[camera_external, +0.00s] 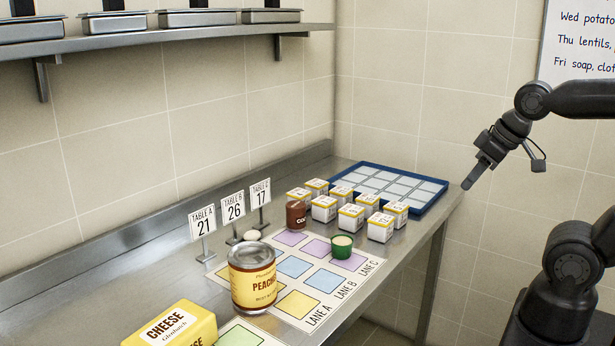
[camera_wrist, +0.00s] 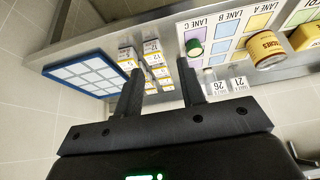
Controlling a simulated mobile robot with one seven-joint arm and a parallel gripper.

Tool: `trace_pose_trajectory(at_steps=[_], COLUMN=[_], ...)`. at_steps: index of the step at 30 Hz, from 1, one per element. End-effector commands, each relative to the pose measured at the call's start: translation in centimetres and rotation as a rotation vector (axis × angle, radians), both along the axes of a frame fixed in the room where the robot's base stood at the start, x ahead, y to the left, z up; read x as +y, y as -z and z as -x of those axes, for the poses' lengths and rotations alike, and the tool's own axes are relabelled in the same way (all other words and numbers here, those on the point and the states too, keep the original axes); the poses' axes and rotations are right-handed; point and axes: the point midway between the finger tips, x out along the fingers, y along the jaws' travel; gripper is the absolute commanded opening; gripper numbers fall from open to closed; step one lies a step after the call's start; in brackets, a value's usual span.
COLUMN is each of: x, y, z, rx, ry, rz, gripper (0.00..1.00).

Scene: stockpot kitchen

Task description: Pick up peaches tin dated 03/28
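A peaches tin (camera_external: 252,285) with a yellow and dark-red label stands upright on the steel counter, at the near left edge of the lane mat (camera_external: 355,285). No date is readable on it. In the wrist view the tin (camera_wrist: 266,50) is at the upper right, upside down in the picture. My gripper (camera_external: 471,180) is in the air off the counter's right end, far from the tin. In the wrist view its two fingers (camera_wrist: 158,85) are apart with nothing held between them.
Yellow cheese packs (camera_external: 172,326) are at the near left. Number signs (camera_external: 233,208) stand behind the mat. A brown tin (camera_external: 297,215), a green tin (camera_external: 342,246) and several small white-and-yellow boxes (camera_external: 351,217) stand toward the blue tray (camera_external: 432,204). A shelf (camera_external: 170,38) hangs above.

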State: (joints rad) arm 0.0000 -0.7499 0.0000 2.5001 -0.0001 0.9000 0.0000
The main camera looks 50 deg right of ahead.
Motion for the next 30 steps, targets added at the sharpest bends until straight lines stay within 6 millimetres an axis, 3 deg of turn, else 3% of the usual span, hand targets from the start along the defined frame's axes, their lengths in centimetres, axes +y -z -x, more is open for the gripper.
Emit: trace_pose_trajectory(at_steps=[8, 30], x=[0.0, 0.0], y=[0.0, 0.0], z=[0.0, 0.0], rx=[0.0, 0.0], ry=[0.0, 0.0], rz=[0.0, 0.0], gripper=[0.36, 0.97])
